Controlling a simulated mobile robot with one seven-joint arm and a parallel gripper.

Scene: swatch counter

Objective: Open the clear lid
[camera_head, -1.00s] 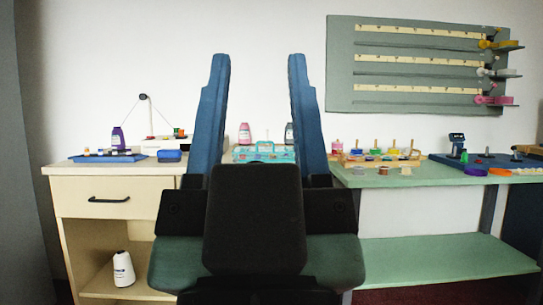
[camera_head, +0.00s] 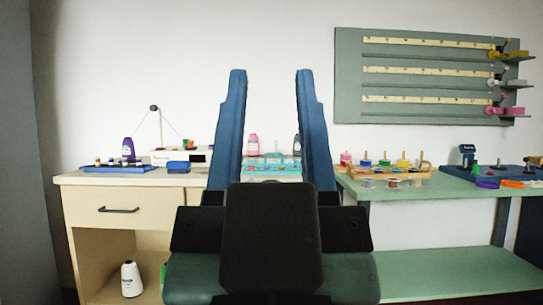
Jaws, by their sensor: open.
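A teal box (camera_head: 258,168) stands on the counter in the middle of the head view, seen between my gripper's fingers. Its top looks see-through, which fits the clear lid (camera_head: 272,158). The lid seems to lie down over the box, but it is too small to be sure. My gripper (camera_head: 271,75) is open and empty, its two blue fingers pointing up in the picture on either side of the box. The fingers look much nearer to the camera than the box and apart from it. They hide the counter to both sides of it.
Pink bottle (camera_head: 253,145) stands behind. Right is a wooden spool rack (camera_head: 408,174) with small discs in front.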

